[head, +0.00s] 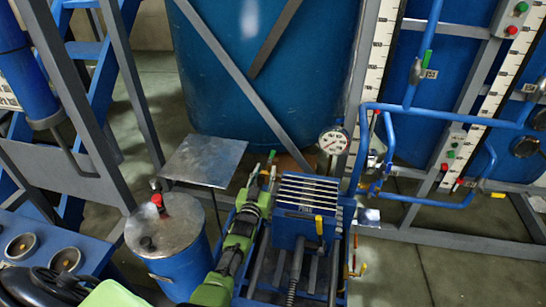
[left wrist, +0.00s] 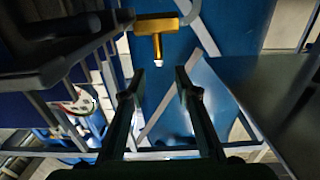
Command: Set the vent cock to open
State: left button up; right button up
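In the left wrist view a yellow-orange T-shaped fitting (left wrist: 157,26) with a pale tip shows beyond and above the fingertips, apart from them. It looks like the vent cock, but I cannot tell its setting. My left gripper (left wrist: 160,82) has its two fingers spread, with nothing between them. In the head view my green left arm reaches up the middle, and the gripper (head: 264,168) is just left of the blue finned unit (head: 291,228). A small yellow lever (head: 319,225) is on that unit's front. My right gripper is not in view.
A grey plate (head: 204,159) lies left of my left gripper, with a blue drum (head: 180,272) below it. A large blue tank (head: 262,75) stands behind. A round gauge (head: 334,141) and blue pipes (head: 440,112) are to the right. Bare floor shows at lower right.

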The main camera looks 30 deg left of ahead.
aim_at(272, 153)
pick_arm(q)
jog(key=b+x, duration=0.2)
jog(key=x, duration=0.1)
jog(key=b+x, duration=0.3)
jog(key=x, duration=0.1)
jog(key=b+x, duration=0.3)
jog(key=x, duration=0.1)
jog(key=shift+d+f, duration=0.1)
jog(key=shift+f, duration=0.25)
jog(key=shift+w+r, duration=0.1)
jog(key=shift+r, duration=0.05)
grip_shut()
